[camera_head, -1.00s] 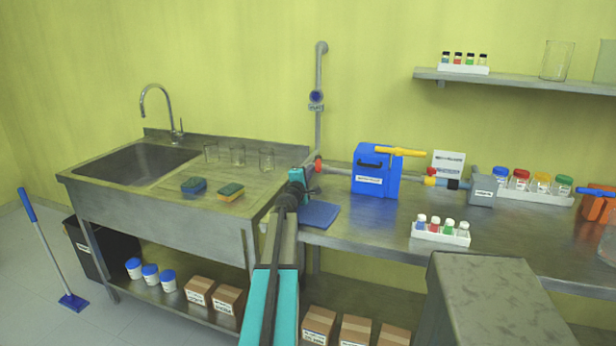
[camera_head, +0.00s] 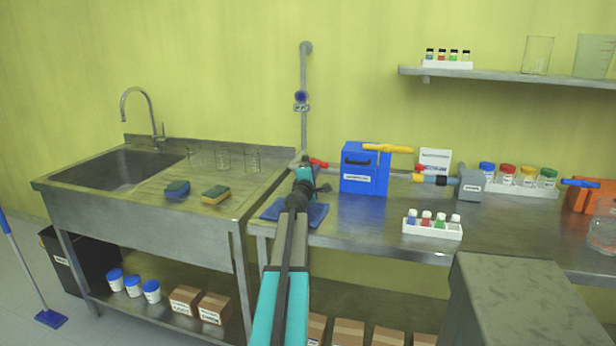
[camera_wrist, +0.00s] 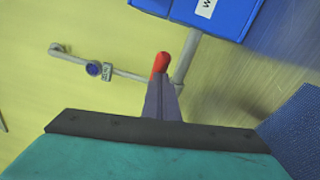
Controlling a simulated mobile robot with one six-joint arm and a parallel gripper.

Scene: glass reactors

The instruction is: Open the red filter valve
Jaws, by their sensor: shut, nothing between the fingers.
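The red valve handle (camera_head: 319,162) shows at the back of the bench, just right of my gripper (camera_head: 306,165), on the grey piping left of the blue box. In the wrist view the red handle (camera_wrist: 161,63) is directly beyond the tips of my gripper (camera_wrist: 161,85). The fingers are dark, together and empty. They overlap the handle's near end in that view, and I cannot tell whether they touch it. The valve body is mostly hidden behind my gripper and arm.
The blue box (camera_head: 364,176) with a yellow handle (camera_head: 390,148) stands close on the right. A blue mat (camera_head: 317,215) lies under my arm. A wall pipe (camera_head: 304,130) with a blue valve (camera_head: 301,97) rises behind. A vial rack (camera_head: 433,231) sits further right.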

